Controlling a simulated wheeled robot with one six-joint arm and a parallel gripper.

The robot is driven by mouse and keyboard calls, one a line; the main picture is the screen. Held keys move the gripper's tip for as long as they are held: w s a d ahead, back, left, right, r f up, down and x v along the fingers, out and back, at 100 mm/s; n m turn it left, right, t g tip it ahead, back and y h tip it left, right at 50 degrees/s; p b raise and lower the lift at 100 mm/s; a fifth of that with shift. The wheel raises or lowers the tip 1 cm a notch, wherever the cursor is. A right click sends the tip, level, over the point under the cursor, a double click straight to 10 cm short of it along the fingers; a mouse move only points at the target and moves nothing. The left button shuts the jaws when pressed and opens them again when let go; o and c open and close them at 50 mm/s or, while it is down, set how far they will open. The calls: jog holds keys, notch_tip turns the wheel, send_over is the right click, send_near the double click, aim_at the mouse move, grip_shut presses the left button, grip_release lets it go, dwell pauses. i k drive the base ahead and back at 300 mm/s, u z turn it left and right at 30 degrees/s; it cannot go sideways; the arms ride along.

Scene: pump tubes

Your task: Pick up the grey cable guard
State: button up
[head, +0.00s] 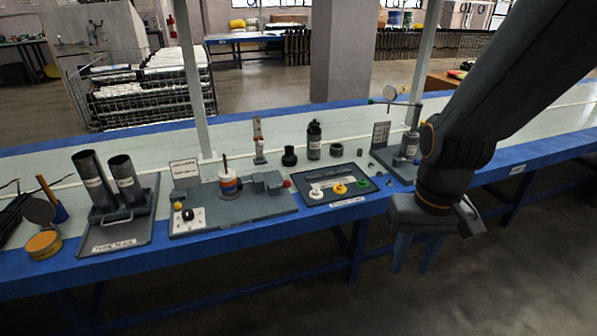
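My gripper (415,258) hangs at the right, in front of the table's blue front edge. Its two fingers look apart, with nothing seen between them. I cannot tell for certain which thing is the grey cable guard. A dark tray (345,182) left of my gripper holds a whitish-grey piece (316,193), a yellow piece (340,188) and a green piece (362,183). Behind the tray stand a dark grey ring (336,150) and a black flanged part (289,157). Small dark parts lie right of the ring. My gripper touches none of these.
A black bottle (314,140) stands behind the tray. A grey fixture (240,203) with a stacked coloured part is left of it. Two dark tubes (124,180) stand in a holder further left.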

aim_at(341, 172)
jog(key=u, duration=0.1)
jog(key=i, duration=0.15)
jog(key=z, duration=0.35)
jog(key=k, duration=0.55)
jog(key=z, duration=0.9)
jog(key=i, duration=1.35)
jog(key=u, duration=0.35)
jog(key=i, duration=0.75)
jog(key=u, duration=1.35)
jog(key=i, duration=0.7)
jog(key=u, duration=0.75)
